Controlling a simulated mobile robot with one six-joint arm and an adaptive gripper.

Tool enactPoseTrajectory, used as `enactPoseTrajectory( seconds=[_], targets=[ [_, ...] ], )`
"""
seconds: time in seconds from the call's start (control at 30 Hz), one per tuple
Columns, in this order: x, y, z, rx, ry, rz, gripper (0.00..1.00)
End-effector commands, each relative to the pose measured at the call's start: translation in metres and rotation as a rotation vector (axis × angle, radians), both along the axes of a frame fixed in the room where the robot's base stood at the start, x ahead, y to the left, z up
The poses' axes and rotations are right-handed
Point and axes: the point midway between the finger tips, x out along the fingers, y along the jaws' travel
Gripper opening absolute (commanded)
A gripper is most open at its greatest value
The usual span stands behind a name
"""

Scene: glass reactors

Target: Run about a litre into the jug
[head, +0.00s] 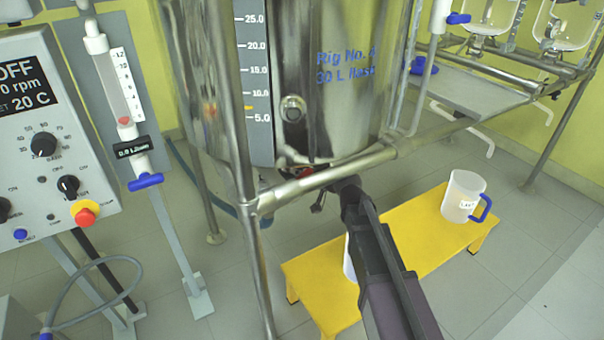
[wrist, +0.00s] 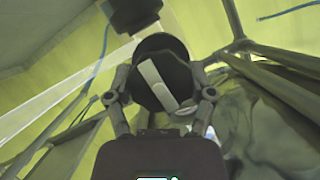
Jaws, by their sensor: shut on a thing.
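The steel-and-glass vessel (head: 335,110), marked Rig No. 4, hangs in a pipe frame with its outlet underneath. My gripper (head: 335,187) reaches under the vessel beside a small metal lever (head: 318,204). In the wrist view my gripper (wrist: 160,85) is shut on a dark round valve handle (wrist: 165,55) with a pale bar across it. A clear jug with a blue handle (head: 464,197) stands upright at the right end of the yellow stool. A white object (head: 349,262) on the stool is mostly hidden by my arm.
The yellow stool (head: 315,282) stands on the tiled floor below the vessel. Steel frame pipes (head: 330,180) cross close around my gripper. A control panel (head: 55,150) and a flow gauge (head: 120,85) stand at left. Floor at lower right is clear.

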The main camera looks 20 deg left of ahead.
Motion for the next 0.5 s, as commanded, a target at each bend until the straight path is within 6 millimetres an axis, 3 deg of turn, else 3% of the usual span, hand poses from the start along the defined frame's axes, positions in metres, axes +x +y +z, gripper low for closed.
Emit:
enactPoseTrajectory(
  seconds=[0.5],
  targets=[
    [0.0033,0.0002,-0.0028,0.319,0.372,-0.003,0.22]
  ],
)
